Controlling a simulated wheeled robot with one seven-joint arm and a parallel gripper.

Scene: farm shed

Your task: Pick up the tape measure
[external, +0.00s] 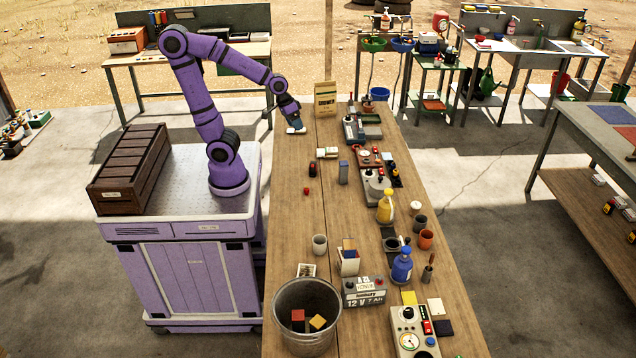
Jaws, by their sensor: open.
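My gripper (295,127) is at the end of the purple arm, low over the far left part of the long wooden table (296,215). It is open, though its fingers are small in this view. A small pale item shows right at the fingertips; I cannot tell whether it is a finger part or a separate thing. I cannot pick out the tape measure for certain. A small dark and red object (312,170) lies on the table nearer the camera than my gripper, apart from it, and is too small to name surely.
Tools and bottles line the table's right side. The table's left strip is mostly clear.

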